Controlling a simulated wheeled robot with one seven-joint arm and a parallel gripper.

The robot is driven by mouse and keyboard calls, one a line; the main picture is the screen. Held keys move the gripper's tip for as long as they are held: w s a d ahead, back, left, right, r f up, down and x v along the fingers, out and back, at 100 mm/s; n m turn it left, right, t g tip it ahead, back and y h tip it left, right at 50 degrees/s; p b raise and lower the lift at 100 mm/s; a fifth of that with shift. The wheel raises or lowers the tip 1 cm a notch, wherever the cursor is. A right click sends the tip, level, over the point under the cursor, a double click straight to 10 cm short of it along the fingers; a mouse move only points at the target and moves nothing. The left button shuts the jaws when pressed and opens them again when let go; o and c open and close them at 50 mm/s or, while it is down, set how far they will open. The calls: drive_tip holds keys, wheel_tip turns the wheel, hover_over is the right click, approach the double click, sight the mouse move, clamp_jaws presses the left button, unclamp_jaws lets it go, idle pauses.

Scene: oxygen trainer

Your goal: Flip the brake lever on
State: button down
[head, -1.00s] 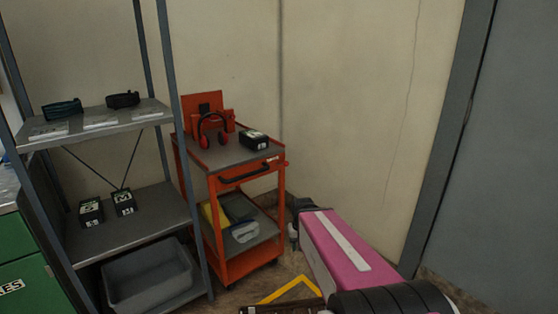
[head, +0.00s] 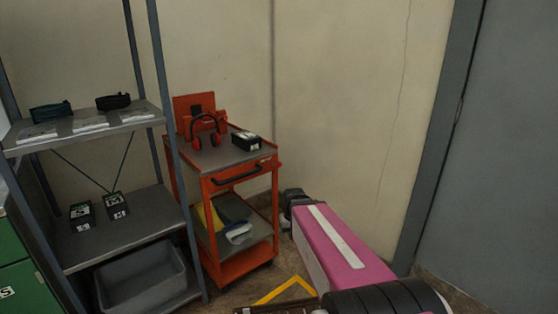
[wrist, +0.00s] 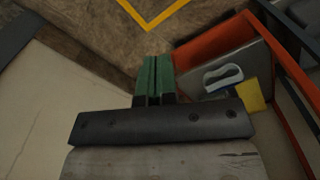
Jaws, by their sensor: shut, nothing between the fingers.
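No brake lever can be made out for certain in either view. The orange cart (head: 236,266) stands against the wall in the head view, with a black handle (head: 238,179) across its upper front. Its lower part also shows at the right of the wrist view (wrist: 205,50). My gripper shows in the wrist view as two green fingers (wrist: 153,76) pressed together with nothing between them. They are over the brown floor, to the left of the cart in that view. In the head view my pink and white arm covers the floor right of the cart.
Red earmuffs (head: 198,140) and a black box (head: 246,141) are on the cart's top. A pale-handled item (head: 239,233) lies on its lower shelf. A grey shelving unit (head: 140,212) stands close at left. A yellow floor line (head: 285,289) runs in front.

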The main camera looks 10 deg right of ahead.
drive_tip(key=w+r+n+t, duration=0.1)
drive_tip(key=w+r+n, duration=0.1)
drive_tip(key=w+r, duration=1.2)
drive_tip(key=w+a+r+n, duration=0.1)
drive_tip(key=w+r+n, duration=0.2)
drive_tip(key=w+r, duration=1.1)
wheel_tip(320, 180, up, 6)
drive_tip(key=shift+w+f+t+y, duration=0.15)
drive_tip(key=shift+w+t+y, duration=0.15)
drive_tip(key=shift+t, duration=0.1)
drive_tip(key=f, duration=0.3)
drive_tip(key=w+f, duration=0.1)
drive_tip(key=f, duration=0.5)
drive_tip(key=shift+w+a+f, duration=0.3)
drive_tip(key=shift+a+f, duration=0.05)
drive_tip(key=shift+f, duration=0.05)
drive_tip(key=shift+s+d+f, duration=0.1)
drive_tip(key=shift+d+f, duration=0.05)
drive_tip(key=shift+f, duration=0.5)
drive_tip(key=shift+s+d+f, duration=0.1)
drive_tip(key=shift+d+f, duration=0.05)
drive_tip(key=shift+f, duration=0.5)
drive_tip(key=shift+s+d+f, duration=0.1)
drive_tip(key=shift+d+f, duration=0.05)
drive_tip(key=shift+f, duration=0.5)
drive_tip(key=shift+s, duration=0.1)
